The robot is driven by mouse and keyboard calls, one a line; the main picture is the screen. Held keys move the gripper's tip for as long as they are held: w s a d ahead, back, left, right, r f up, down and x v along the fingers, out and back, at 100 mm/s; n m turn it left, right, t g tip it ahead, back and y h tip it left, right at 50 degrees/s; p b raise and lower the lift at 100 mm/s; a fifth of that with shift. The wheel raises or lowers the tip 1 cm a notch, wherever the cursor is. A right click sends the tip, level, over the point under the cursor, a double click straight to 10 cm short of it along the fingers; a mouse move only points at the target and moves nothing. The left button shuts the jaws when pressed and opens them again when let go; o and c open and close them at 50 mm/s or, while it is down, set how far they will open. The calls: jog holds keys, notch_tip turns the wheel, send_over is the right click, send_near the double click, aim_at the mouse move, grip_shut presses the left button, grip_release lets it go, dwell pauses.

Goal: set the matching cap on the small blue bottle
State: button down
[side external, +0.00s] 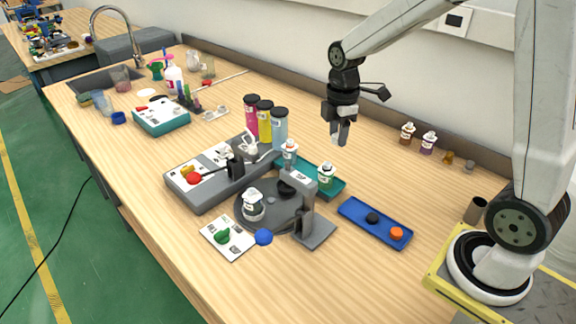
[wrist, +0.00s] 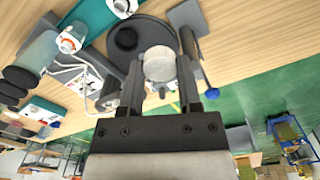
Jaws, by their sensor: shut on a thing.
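My gripper (side external: 340,138) is raised above the right part of the bench, with its fingers down. In the wrist view it is shut on a pale grey-white round thing (wrist: 160,66); whether this is a cap is unclear. A dark small bottle (side external: 252,208) stands on the grey turntable (side external: 279,222).
A green bottle (side external: 326,177) stands in the teal tray (side external: 335,191). A blue tray (side external: 355,215) holds a black and an orange cap. Tall pink, yellow and blue cylinders (side external: 265,122) stand behind the grey control box (side external: 205,192). Brown and purple bottles (side external: 428,143) stand at the back.

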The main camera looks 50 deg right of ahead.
jog(key=w+a+n, duration=0.2)
jog(key=w+a, duration=0.5)
jog(key=n, duration=0.2)
send_over(251, 190)
notch_tip(251, 190, down, 4)
jog(key=shift+f, duration=0.8)
jog(key=shift+f, duration=0.2)
jog(key=shift+f, duration=2.55)
jog(key=shift+f, duration=0.7)
dwell(0.5)
